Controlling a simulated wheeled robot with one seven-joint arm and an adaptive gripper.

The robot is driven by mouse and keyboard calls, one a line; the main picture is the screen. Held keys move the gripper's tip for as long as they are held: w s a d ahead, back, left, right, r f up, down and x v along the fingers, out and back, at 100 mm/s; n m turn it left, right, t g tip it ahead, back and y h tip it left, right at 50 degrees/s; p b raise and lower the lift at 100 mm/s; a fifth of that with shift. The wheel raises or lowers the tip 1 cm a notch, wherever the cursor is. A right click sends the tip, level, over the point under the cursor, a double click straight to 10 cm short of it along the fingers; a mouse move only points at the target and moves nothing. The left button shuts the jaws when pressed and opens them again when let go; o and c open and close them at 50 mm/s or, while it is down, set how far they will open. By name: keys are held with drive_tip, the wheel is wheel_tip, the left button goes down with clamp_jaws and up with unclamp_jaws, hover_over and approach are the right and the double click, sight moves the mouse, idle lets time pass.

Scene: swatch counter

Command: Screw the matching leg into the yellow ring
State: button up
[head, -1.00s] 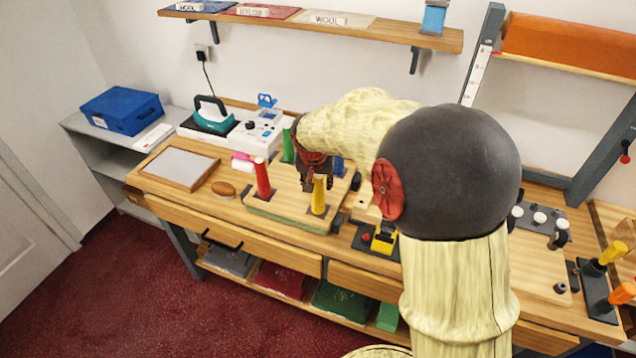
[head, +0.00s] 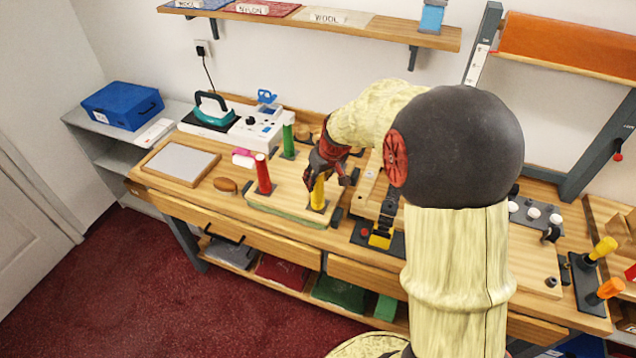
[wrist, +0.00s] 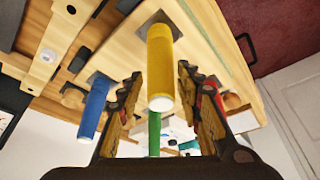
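A yellow leg (head: 318,192) stands upright at the front right corner of a wooden board (head: 290,207) with a green lower edge. A dark square is at its foot; I cannot make out a yellow ring. My gripper (head: 327,181) is at the yellow leg with its fingers spread. In the wrist view the yellow leg (wrist: 160,65) stands between the open fingers, with gaps on both sides. A red leg (head: 263,176) and a green leg (head: 288,141) stand at other corners. A blue leg (wrist: 94,107) shows in the wrist view; my gripper hides it in the head view.
Right of the board is a black and yellow device (head: 381,238). Left are a brown oval object (head: 225,186), a framed grey panel (head: 181,162) and a teal iron (head: 212,112). Yellow and orange handles (head: 604,247) stand in a dark rack at far right.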

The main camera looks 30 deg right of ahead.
drive_tip(key=n+b, duration=0.1)
drive_tip(key=b, duration=0.1)
drive_tip(key=n+y+b, duration=0.1)
drive_tip(key=n+b, duration=0.1)
drive_tip(key=shift+f+n, duration=0.3)
drive_tip(key=shift+f, duration=0.05)
drive_tip(key=n+y+b, duration=0.1)
drive_tip(key=n+b, duration=0.1)
drive_tip(key=n, duration=0.1)
drive_tip(key=shift+r+g, duration=0.2)
drive_tip(key=shift+g, duration=0.2)
drive_tip(key=shift+r+n+y, duration=0.15)
drive_tip(key=shift+n+y, duration=0.15)
